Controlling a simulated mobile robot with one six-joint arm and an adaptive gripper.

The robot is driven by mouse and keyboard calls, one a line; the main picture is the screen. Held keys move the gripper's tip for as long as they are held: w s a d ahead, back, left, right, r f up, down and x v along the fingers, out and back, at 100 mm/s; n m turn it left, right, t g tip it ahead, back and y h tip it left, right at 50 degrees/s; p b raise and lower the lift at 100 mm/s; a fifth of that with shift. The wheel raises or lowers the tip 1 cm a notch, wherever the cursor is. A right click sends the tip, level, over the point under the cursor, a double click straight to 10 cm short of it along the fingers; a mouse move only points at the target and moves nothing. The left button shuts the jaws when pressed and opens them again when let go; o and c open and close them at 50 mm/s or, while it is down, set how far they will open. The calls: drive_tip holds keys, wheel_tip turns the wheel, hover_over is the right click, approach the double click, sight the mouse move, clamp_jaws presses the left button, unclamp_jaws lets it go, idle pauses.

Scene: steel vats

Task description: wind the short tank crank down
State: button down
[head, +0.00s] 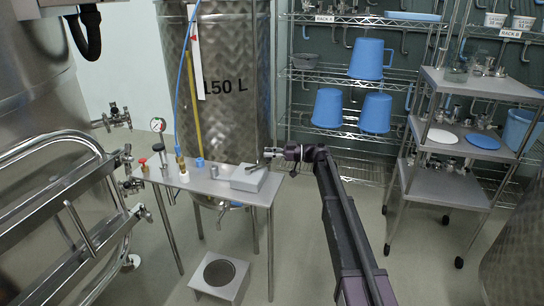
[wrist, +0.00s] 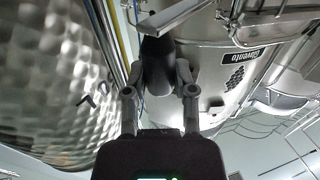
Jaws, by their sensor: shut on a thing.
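My gripper (head: 271,153) is in front of the dimpled steel tank marked 150 L (head: 232,110), above the right end of the narrow steel table. In the wrist view its fingers (wrist: 158,88) are shut on a dark, rounded grip (wrist: 156,66), which I take to be the crank handle. A flat metal bar (wrist: 175,16) shows just beyond the grip; whether they join is not clear. In the head view the crank is too small and too covered by the gripper to make out.
A large vat (head: 40,110) stands left. A trolley (head: 462,144) and racks stand right. Open floor (head: 300,250) lies around my arm.

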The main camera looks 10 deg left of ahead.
drive_tip(key=shift+w+a, duration=0.75)
drive_tip(key=shift+a, duration=0.3)
drive_tip(key=shift+c, duration=2.2)
unclamp_jaws()
drive_tip(key=shift+d, duration=0.1)
drive_tip(key=w+d, duration=0.1)
drive_tip(key=d, duration=1)
drive_tip(key=shift+d, duration=0.4)
